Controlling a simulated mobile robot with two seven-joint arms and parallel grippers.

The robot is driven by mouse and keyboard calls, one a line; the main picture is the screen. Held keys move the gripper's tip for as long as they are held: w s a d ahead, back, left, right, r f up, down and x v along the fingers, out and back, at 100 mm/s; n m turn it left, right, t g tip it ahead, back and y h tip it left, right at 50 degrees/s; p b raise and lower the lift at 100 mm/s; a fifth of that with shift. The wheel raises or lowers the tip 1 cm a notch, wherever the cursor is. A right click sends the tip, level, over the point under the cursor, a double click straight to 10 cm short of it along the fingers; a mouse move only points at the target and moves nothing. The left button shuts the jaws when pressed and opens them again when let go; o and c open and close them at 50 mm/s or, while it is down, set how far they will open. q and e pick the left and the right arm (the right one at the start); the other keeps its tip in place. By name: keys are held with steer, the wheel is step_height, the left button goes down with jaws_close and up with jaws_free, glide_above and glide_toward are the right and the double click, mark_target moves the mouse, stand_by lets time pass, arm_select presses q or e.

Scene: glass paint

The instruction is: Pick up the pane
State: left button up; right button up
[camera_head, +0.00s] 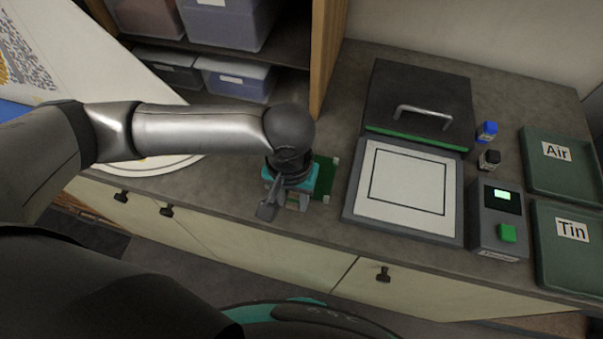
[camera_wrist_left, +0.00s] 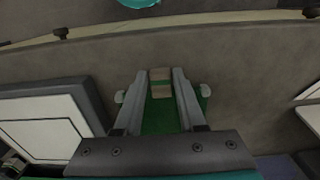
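My left gripper (camera_head: 285,205) points down over a small green base (camera_head: 326,175) near the counter's front edge. In the left wrist view the gripper (camera_wrist_left: 162,78) has its two grey fingers apart, with the green base (camera_wrist_left: 160,118) showing between them. Pale corner posts of the base stand just outside the fingers. Small beige blocks (camera_wrist_left: 160,91) show between the fingertips; I cannot tell whether they belong to the base or to a pane. No pane is clearly visible; my gripper hides part of the base. My right gripper is not in view.
Right of the base stand a framed white panel (camera_head: 408,187) and an open dark lid (camera_head: 420,95) with a handle. Beyond are two small bottles (camera_head: 487,131), a control box (camera_head: 499,220) and trays marked Air (camera_head: 561,185) and Tin (camera_head: 570,280). A wooden shelf upright (camera_head: 325,60) rises behind.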

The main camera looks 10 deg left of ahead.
arm_select(q)
jaws_close()
stand_by(0.4)
